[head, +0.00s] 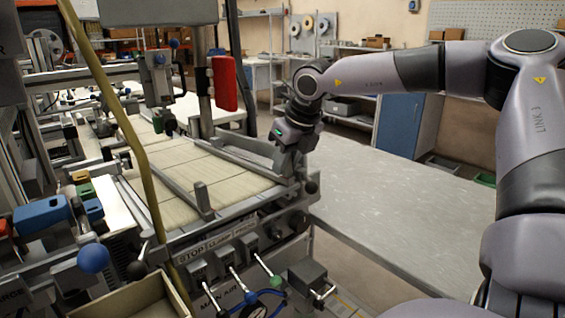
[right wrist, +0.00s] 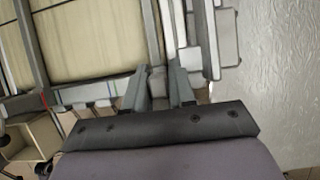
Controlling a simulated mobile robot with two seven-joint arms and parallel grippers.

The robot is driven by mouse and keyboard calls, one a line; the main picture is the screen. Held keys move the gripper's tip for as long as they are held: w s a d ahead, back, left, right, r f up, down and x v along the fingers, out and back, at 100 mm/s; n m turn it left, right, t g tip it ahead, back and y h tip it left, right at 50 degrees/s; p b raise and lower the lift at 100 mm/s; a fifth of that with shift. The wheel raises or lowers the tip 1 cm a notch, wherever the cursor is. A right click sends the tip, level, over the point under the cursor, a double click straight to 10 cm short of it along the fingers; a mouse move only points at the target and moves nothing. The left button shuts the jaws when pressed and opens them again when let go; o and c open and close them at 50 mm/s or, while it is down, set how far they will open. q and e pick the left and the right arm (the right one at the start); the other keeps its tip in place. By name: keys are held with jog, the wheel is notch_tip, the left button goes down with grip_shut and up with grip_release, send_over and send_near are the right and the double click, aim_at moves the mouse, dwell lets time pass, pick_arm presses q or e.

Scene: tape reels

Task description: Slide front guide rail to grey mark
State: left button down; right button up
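The front guide rail (head: 235,165) appears to be the long grey bar along the right side of the pale slatted conveyor bed; it shows upright in the right wrist view (right wrist: 152,30). My right gripper (head: 290,168) is low over the rail's near end. In the right wrist view its two fingers (right wrist: 160,84) stand either side of a small grey block (right wrist: 158,76) at that end. Whether they press on it is unclear. A scale strip (right wrist: 85,94) with red, blue and paler marks runs along the bed's near edge; I cannot single out the grey mark. My left gripper is not visible.
A lever panel (head: 235,262) labelled STOP and CLAMP stands below the bed's near edge. A yellow post (head: 110,100) crosses the left side. The grey table (head: 400,195) on the right is bare.

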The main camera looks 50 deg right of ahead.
jog(key=shift+o, duration=1.4)
jog(key=shift+r, duration=0.15)
jog(key=v, duration=0.6)
jog(key=shift+s+r, duration=0.25)
jog(key=shift+r, duration=0.1)
jog(key=shift+a, duration=0.1)
